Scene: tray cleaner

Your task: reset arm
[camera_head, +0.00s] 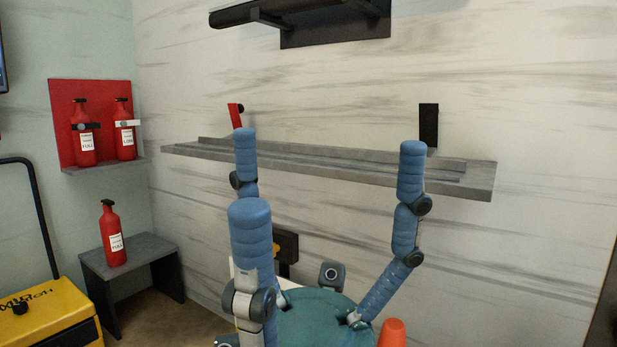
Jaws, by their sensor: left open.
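My left gripper (330,160) fills the lower middle of the head view, its blue segmented fingers pointing up. The fingers stand wide apart, so it is open, and nothing shows between them. Its teal palm (318,322) is at the bottom edge. The fingertips overlap a long grey wall shelf (330,168) in the picture; I cannot tell how far apart they are in depth. My right gripper is not in view. No tray can be made out.
A dark upper shelf (300,12) hangs above. Two red extinguishers (84,135) stand against a red wall panel at left. A third extinguisher (112,235) stands on a grey bench (128,255). A yellow case (50,312) and an orange object (392,333) are low in view.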

